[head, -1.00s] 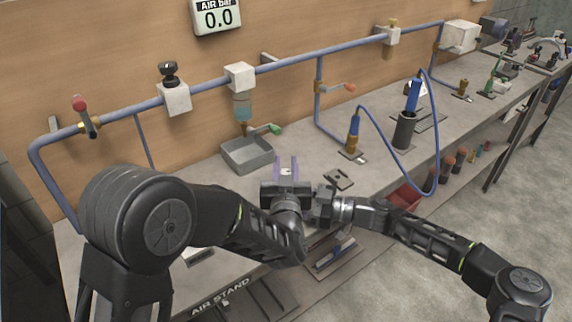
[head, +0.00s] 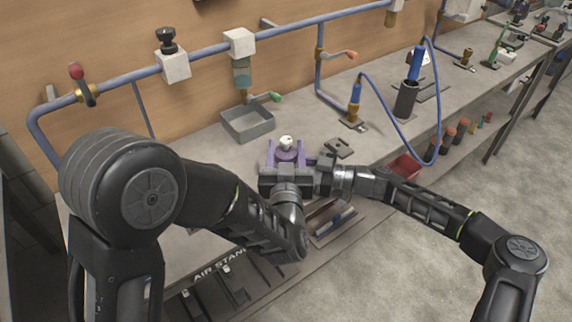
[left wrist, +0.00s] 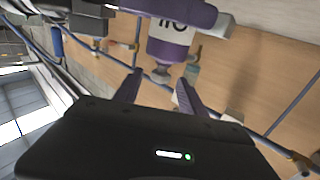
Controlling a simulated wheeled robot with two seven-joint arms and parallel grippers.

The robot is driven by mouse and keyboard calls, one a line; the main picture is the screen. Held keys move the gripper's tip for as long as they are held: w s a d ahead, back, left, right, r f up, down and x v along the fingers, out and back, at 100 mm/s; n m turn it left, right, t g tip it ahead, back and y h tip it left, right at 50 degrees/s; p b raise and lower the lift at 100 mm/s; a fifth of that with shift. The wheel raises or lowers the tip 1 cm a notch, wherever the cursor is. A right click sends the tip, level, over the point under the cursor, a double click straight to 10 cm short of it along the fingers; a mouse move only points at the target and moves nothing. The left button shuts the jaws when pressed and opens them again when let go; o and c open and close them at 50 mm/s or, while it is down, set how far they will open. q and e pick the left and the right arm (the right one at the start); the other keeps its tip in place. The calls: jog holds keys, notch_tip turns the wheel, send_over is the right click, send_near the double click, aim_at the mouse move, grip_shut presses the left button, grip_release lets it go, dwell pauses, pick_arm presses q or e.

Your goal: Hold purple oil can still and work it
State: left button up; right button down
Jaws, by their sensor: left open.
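The purple oil can (head: 288,155) has a white top and shows just beyond my left gripper in the head view. In the left wrist view its purple body with a white label band (left wrist: 172,38) is at top centre, lettering inverted. My left gripper (head: 286,152) is open. Its purple fingers (left wrist: 157,88) point toward the can, with a visible gap between them. My right gripper (head: 322,162) reaches in from the right beside the can. One purple finger of it crosses the can in the left wrist view, so its hold cannot be told.
A grey open tray (head: 247,122) stands behind on the bench. A small dark plate (head: 340,148) lies right of the grippers, and a red bin (head: 404,167) is near the front edge. A blue hose (head: 385,125) loops at right. Blue pipe (head: 205,55) runs along the wall.

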jog(key=shift+r, duration=0.1)
pick_arm(q)
jog(key=s, duration=0.6)
pick_arm(e)
jog(key=c, duration=0.5)
grip_release()
jog(key=v, duration=1.2)
jog(key=shift+s, duration=0.1)
